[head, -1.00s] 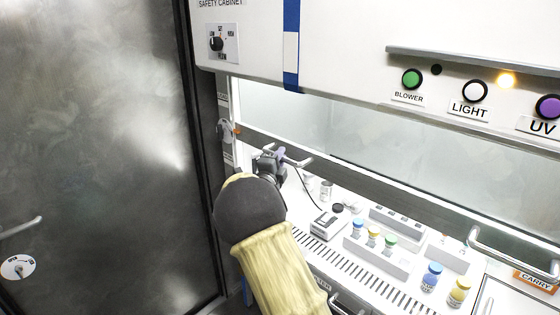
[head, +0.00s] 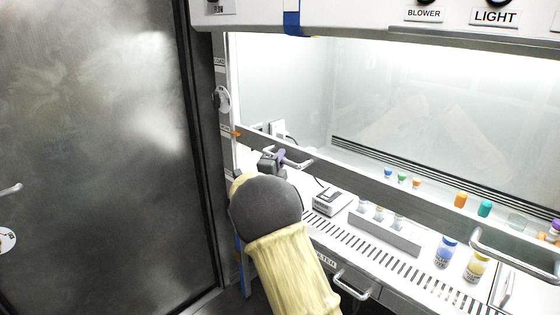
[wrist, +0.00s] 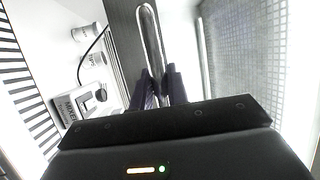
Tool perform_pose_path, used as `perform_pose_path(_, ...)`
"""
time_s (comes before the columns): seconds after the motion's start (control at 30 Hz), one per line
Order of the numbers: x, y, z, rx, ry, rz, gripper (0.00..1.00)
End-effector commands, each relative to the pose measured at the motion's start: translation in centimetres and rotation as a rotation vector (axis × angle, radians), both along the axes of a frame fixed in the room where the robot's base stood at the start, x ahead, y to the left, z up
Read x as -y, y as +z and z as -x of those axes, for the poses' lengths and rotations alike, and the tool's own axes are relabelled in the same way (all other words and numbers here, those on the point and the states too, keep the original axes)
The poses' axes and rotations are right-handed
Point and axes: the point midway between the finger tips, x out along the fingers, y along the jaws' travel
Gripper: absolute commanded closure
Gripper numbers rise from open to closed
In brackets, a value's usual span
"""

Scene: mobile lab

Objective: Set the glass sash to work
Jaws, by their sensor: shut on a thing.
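The glass sash (head: 430,110) is a clear pane with a grey bottom rail (head: 345,178) across the cabinet front. The rail hangs above the work surface, leaving a gap below. My gripper (head: 281,157) is shut on the sash's left bar handle (head: 300,163). In the wrist view its dark fingers (wrist: 160,88) close on the lower part of the handle (wrist: 152,40). An orange pointer (head: 236,132) at the rail's left end is level with a lower label (head: 225,129) on the side post. That label is too small to read. The upper label (head: 219,62) reads LOAD.
Behind and below the rail are a small device (head: 332,202), a vial rack (head: 385,235) and a blue-capped bottle (head: 446,250). A second handle (head: 510,250) is on the right. A dark door (head: 95,150) stands left.

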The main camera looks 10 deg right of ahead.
Motion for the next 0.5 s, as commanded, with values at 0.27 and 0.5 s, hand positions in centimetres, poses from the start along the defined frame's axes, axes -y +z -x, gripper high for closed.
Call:
perform_pose_path(0.27,-0.10,-0.53,-0.02,-0.002,0.002,0.001,1.00)
perform_pose_path(0.5,-0.09,-0.45,-0.03,0.000,0.002,0.000,0.80)
